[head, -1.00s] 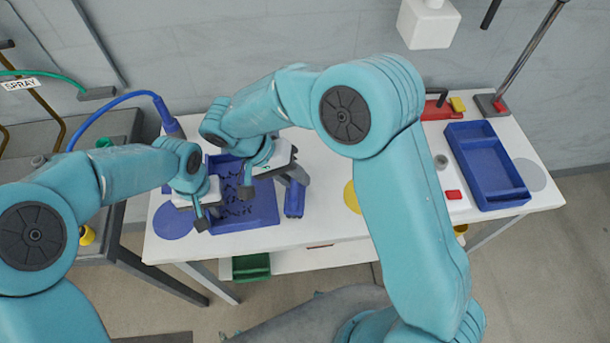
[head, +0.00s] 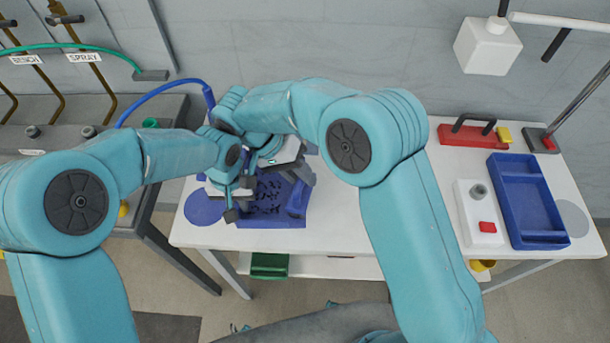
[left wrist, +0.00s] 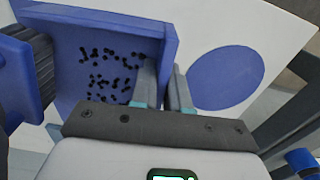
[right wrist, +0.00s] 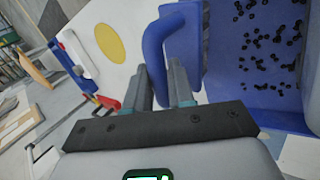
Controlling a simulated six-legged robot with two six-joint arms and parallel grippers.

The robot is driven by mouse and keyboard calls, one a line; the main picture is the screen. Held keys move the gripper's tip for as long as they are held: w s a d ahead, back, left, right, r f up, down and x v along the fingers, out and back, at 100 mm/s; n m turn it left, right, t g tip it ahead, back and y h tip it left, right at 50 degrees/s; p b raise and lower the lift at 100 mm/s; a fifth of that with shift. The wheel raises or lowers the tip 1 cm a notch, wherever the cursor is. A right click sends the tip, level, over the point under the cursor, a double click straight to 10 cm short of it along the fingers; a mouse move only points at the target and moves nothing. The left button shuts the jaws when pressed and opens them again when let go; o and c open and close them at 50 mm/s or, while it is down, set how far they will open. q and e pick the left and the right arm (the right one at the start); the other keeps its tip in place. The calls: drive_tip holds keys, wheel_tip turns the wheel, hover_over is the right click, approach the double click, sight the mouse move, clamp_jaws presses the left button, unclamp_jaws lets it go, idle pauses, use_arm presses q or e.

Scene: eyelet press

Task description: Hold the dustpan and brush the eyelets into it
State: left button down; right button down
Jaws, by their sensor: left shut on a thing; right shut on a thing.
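The blue dustpan (head: 272,221) lies on the white table, with many small black eyelets (head: 268,195) scattered over its floor. They also show in the left wrist view (left wrist: 105,75). My left gripper (left wrist: 164,88) is shut on the dustpan wall, beside the blue disc. The blue brush (head: 298,199) is by the dustpan's right side in the head view. Its blue body and dark bristles show at the left of the left wrist view (left wrist: 15,75). My right gripper (right wrist: 166,85) is shut on the brush's looped handle (right wrist: 157,45). Whether the bristles touch the dustpan is hidden.
A blue disc (head: 203,208) lies left of the dustpan. Farther right are a second blue tray (head: 520,195), a white box with a red button (head: 480,213) and a red tool (head: 472,136). The middle of the table is partly hidden behind my right arm.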

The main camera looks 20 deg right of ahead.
use_arm(q)
drive_tip(key=shift+s+d, duration=0.1)
drive_tip(key=shift+d, duration=0.15)
use_arm(e)
drive_tip(key=shift+s+a, duration=0.15)
drive_tip(key=shift+a, duration=0.2)
wheel_tip(320, 180, up, 5)
drive_tip(key=shift+f, duration=0.1)
use_arm(q)
drive_tip(key=shift+a, duration=0.1)
use_arm(e)
drive_tip(key=shift+d+r, duration=0.15)
drive_tip(key=shift+r, duration=0.4)
use_arm(q)
drive_tip(key=c, duration=1)
unclamp_jaws()
drive_tip(key=shift+c, duration=0.2)
